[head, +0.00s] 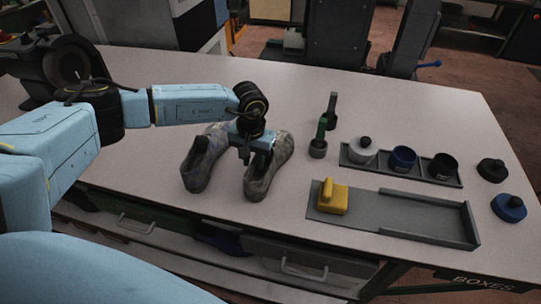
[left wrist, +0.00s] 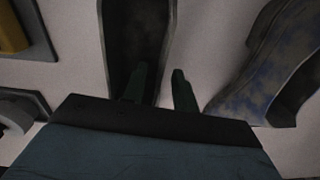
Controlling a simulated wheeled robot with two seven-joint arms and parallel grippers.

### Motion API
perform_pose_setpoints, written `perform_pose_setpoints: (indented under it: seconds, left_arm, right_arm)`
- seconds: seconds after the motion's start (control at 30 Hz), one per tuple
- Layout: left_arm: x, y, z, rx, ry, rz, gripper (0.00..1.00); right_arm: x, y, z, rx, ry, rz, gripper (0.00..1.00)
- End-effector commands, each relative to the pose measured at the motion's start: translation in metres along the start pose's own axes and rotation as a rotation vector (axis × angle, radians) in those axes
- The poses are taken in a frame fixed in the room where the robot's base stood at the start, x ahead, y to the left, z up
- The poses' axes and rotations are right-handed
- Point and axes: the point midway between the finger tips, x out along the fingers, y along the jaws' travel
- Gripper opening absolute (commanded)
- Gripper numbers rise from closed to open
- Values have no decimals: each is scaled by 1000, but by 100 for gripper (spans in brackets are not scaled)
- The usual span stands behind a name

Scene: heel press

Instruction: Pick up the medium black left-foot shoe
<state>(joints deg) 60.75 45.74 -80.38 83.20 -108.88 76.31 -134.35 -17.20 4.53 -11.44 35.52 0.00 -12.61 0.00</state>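Two mottled shoes stand side by side on the table, a grey-blue one (head: 196,177) on the left and a darker grey-olive one (head: 258,187) on the right. Neither looks plain black. My left gripper (head: 254,158) is over the right-hand shoe, pointing down. In the left wrist view, my left gripper (left wrist: 160,78) is open, with one finger over the dark opening of that shoe (left wrist: 108,30) and the other outside its side wall. The grey-blue shoe (left wrist: 262,75) lies to the right there. My right gripper is not in view.
The table front (head: 220,205) is clear.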

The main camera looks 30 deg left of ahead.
Motion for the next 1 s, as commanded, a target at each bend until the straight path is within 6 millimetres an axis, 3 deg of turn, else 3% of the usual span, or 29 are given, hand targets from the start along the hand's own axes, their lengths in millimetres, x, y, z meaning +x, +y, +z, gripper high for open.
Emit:
perform_pose_setpoints:
  seconds: [0.2, 0.43, 0.87, 1.0]
  left_arm:
    - [1, 0, 0, 0, 1, 0, 29]
    - [0, 0, 0, 0, 1, 1, 0]
    - [-1, 0, -1, 0, 4, 2, 0]
    - [-10, 1, -2, 1, 7, 4, 0]
  right_arm:
    - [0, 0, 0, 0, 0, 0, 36]
    - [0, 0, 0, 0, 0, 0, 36]
    - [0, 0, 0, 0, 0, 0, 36]
    - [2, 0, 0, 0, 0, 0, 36]
